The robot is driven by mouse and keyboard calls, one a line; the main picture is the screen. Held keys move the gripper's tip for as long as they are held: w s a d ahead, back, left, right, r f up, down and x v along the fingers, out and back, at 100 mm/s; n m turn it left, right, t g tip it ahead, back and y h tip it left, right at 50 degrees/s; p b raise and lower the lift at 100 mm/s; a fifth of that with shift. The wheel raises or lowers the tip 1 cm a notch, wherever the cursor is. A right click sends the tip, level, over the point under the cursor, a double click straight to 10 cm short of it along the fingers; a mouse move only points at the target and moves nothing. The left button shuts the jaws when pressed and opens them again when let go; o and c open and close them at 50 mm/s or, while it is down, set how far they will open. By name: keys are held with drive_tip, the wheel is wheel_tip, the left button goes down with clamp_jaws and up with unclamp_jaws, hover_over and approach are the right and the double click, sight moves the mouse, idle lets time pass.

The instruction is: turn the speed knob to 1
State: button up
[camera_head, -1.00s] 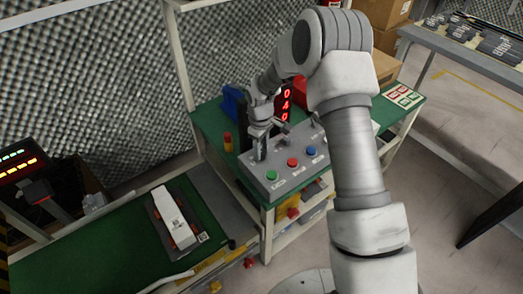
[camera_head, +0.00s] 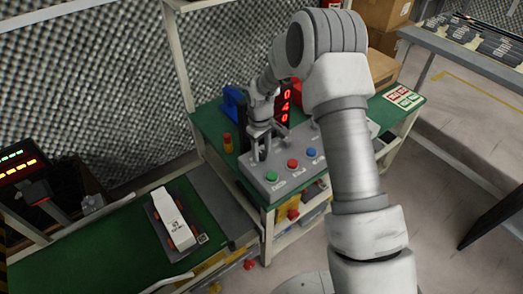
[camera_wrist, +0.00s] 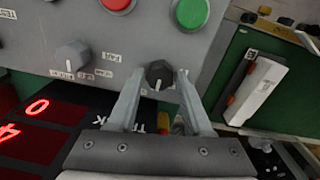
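A grey control box (camera_head: 287,176) stands on the green bench and carries the knobs. In the wrist view, a dark round knob (camera_wrist: 159,74) with a pale pointer line sits on the grey panel (camera_wrist: 210,62). My gripper (camera_wrist: 159,76) is open, with one finger on each side of this knob and small gaps showing. In the head view, my gripper (camera_head: 262,155) reaches down to the panel's left part and hides the knob. A second, grey knob (camera_wrist: 72,54) is apart from the fingers. The labels are too small to read surely, so I cannot tell the knob's setting.
Green (camera_head: 271,175), red (camera_head: 292,163) and blue (camera_head: 311,153) buttons line the panel's front. A red digit display (camera_head: 286,103) stands behind. A red-yellow post (camera_head: 228,142) is left of the box. A conveyor (camera_head: 110,255) at lower left carries a white item (camera_head: 172,222).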

drive_tip(key=shift+o, duration=1.3)
drive_tip(key=shift+r, duration=0.1)
wheel_tip(320, 180, up, 17)
drive_tip(key=p, duration=0.3)
drive_tip(key=shift+s+a, duration=0.15)
drive_tip(key=shift+a, duration=0.05)
drive_tip(key=shift+r, duration=0.15)
wheel_tip(320, 180, up, 10)
drive_tip(key=m+t+p, duration=0.1)
drive_tip(key=p, duration=0.1)
hover_over(261, 154)
drive_tip(key=s+d, duration=0.3)
drive_tip(key=s, duration=0.1)
drive_tip(key=s+d+r+m+t+p, duration=0.1)
drive_tip(key=s+d+r+m+p, duration=0.15)
drive_tip(key=s+r, duration=0.5)
drive_tip(key=s+d+r+m+t+p, duration=0.1)
drive_tip(key=s+d+r+m+t, duration=0.1)
drive_tip(key=s+d+r, duration=0.35)
drive_tip(key=s+r+m+t+p, duration=0.1)
drive_tip(key=s+r+m+p, duration=0.1)
drive_tip(key=s, duration=1)
drive_tip(key=shift+s+d+r+m+p, duration=0.35)
drive_tip(key=shift+s+m, duration=0.05)
drive_tip(key=shift+m, duration=0.05)
